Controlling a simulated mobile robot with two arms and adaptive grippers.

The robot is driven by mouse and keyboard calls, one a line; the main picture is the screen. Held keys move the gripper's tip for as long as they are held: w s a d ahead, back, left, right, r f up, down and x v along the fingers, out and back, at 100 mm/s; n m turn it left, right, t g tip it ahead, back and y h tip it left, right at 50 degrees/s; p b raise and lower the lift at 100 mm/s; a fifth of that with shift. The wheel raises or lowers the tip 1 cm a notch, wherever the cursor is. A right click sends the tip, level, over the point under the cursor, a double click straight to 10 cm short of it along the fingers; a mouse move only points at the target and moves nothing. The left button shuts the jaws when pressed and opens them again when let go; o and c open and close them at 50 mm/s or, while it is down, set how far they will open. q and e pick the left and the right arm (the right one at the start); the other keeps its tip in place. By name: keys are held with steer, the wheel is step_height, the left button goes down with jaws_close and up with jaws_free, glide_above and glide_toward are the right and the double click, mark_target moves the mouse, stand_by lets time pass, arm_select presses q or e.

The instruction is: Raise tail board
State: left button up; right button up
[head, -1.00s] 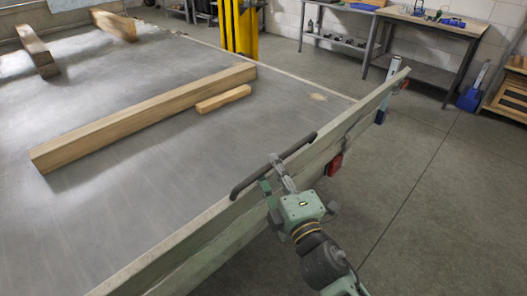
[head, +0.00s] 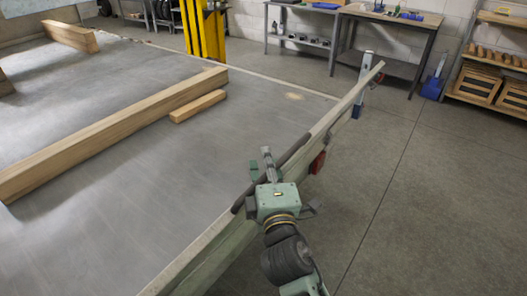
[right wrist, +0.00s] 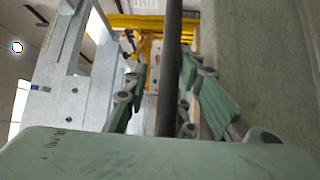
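The tail board (head: 333,115) is a long pale grey-green board along the near right edge of the trailer bed. A black bar (head: 295,152) runs along its upper edge and also shows in the right wrist view (right wrist: 170,60), passing lengthwise between my fingers. My right gripper (head: 261,165) is at this bar, on the outer side of the board. Its green-padded fingers (right wrist: 165,85) stand on both sides of the bar. A gap shows on the left side; contact on the right cannot be told. The gripper hides part of the bar. My left gripper is not in view.
The grey trailer bed (head: 200,170) carries a long wooden beam (head: 110,130) and a short block (head: 197,106). A yellow post (head: 205,35) stands behind it. A workbench (head: 385,20) and shelf (head: 490,75) line the back. The floor (head: 430,190) at right is clear.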

steer(key=shift+w+a, duration=0.1)
steer(key=shift+w, duration=1.55)
steer(key=shift+c, duration=0.3)
jaws_close()
